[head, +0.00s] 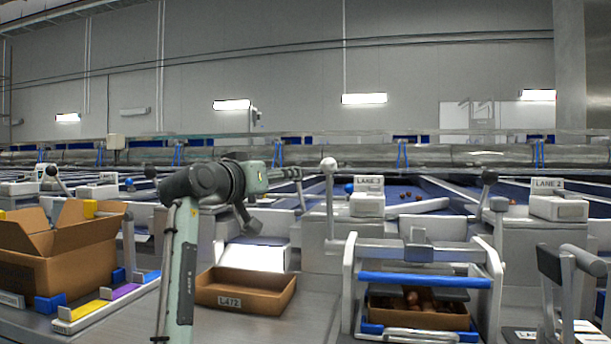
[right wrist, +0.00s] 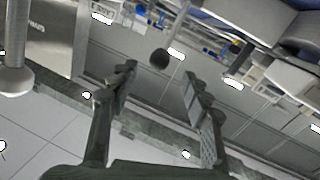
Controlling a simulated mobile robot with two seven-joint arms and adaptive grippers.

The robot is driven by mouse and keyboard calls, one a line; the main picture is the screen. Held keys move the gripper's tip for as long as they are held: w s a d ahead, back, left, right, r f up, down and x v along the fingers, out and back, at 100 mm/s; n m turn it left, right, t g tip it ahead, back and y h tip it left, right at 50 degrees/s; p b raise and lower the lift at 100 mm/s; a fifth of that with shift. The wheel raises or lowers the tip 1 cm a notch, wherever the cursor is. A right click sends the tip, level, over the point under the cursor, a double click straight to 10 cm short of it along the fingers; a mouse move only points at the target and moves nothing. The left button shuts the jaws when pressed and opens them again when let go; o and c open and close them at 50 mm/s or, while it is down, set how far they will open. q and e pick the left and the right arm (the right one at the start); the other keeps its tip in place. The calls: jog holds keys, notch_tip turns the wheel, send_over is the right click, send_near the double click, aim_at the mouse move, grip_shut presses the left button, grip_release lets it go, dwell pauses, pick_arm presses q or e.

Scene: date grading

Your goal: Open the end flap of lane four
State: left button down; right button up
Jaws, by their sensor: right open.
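In the right wrist view my gripper (right wrist: 158,77) is open and empty. A black ball knob (right wrist: 160,58) on a thin stem shows beyond its fingertips, apparently not gripped. A black ball lever (head: 150,172) also stands left of my arm in the head view. The signs read LANE 3 (head: 368,183) and LANE 2 (head: 548,184); no lane four sign is readable, and my arm covers part of that area. My left gripper is not in view.
An open cardboard box (head: 70,265) stands at the left, beside a strip with coloured blocks (head: 105,300). A shallow brown tray marked L472 (head: 245,303) sits near my arm. A white frame with a blue bar (head: 425,281) stands right of it over another tray (head: 450,322).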

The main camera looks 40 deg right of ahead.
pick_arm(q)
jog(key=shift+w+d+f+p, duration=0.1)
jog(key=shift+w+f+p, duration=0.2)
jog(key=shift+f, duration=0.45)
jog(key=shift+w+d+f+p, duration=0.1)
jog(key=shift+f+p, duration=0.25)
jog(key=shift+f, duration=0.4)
pick_arm(e)
jog(key=shift+x, duration=4.05)
grip_shut()
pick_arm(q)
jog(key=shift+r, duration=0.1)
